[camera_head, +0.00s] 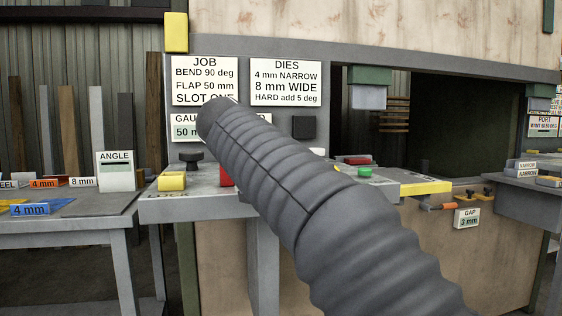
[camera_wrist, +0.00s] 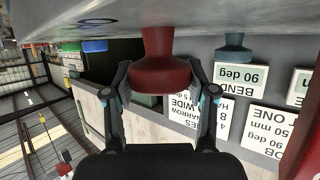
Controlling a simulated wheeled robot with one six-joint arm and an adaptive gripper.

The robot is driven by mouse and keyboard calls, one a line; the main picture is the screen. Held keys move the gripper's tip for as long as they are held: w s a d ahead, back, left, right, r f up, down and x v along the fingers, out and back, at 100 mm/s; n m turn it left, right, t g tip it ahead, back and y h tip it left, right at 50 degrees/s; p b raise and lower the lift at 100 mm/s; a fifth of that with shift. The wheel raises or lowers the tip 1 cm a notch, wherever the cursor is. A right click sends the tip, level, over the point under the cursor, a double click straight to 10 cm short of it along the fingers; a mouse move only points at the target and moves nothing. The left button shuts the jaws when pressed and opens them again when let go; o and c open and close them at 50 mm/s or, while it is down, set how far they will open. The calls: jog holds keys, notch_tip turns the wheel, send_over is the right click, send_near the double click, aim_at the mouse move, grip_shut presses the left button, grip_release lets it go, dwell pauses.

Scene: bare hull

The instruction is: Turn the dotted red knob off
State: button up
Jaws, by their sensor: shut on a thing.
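In the wrist view a dark red knob (camera_wrist: 160,77) with a wide cap and narrower stem stands on a grey panel (camera_wrist: 275,18), seen upside down. My gripper (camera_wrist: 166,92) has one finger on each side of the cap and is shut on it. No dots show on the side of the knob facing the wrist camera. In the head view my grey arm hides the gripper and most of this area. A red piece (camera_head: 226,177) shows at the arm's left edge; I cannot tell if it is the same knob.
A dark knob (camera_head: 190,157) stands left of the arm, near a yellow block (camera_head: 172,181) on the grey ledge (camera_head: 190,209). A green button (camera_head: 365,171) and a red piece (camera_head: 357,160) lie right of the arm. White signs (camera_head: 286,81) hang behind.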

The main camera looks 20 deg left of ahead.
jog(key=shift+f, duration=0.1)
jog(key=o, duration=1.2)
jog(key=shift+c, duration=0.2)
jog(key=v, duration=1.2)
jog(key=shift+w, duration=0.1)
